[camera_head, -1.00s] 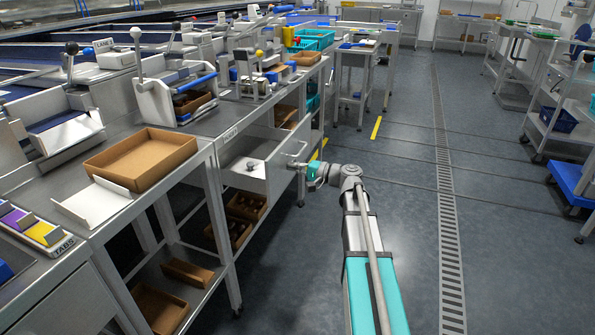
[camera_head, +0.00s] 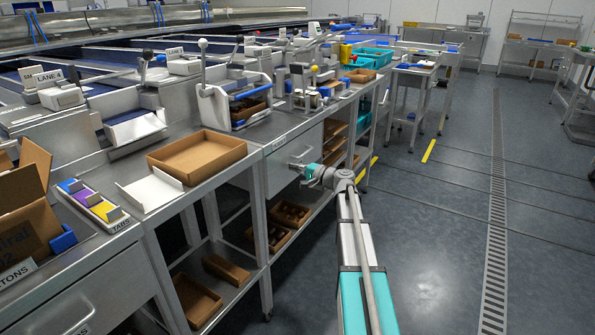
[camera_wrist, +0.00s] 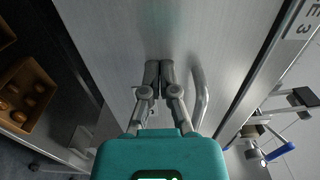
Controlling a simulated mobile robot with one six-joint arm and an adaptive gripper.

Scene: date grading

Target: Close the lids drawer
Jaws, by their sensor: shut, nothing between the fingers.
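The lids drawer (camera_head: 282,171) is in the bench left of my arm in the head view. Its grey front looks flush with the bench frame, and no interior shows. In the wrist view the brushed metal drawer front (camera_wrist: 215,40) fills the middle, with its curved bar handle (camera_wrist: 201,98) just right of my fingers. My gripper (camera_wrist: 159,66) is shut and empty, its fingertips at the drawer front, touching or very close. In the head view my gripper (camera_head: 304,167) is beside the handle and small.
A cardboard tray (camera_head: 197,157) and a white folded piece (camera_head: 150,191) lie on the bench to the left. Brown boxes (camera_head: 275,234) sit on the shelf below the drawer. The floor (camera_head: 440,230) right of my arm is clear.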

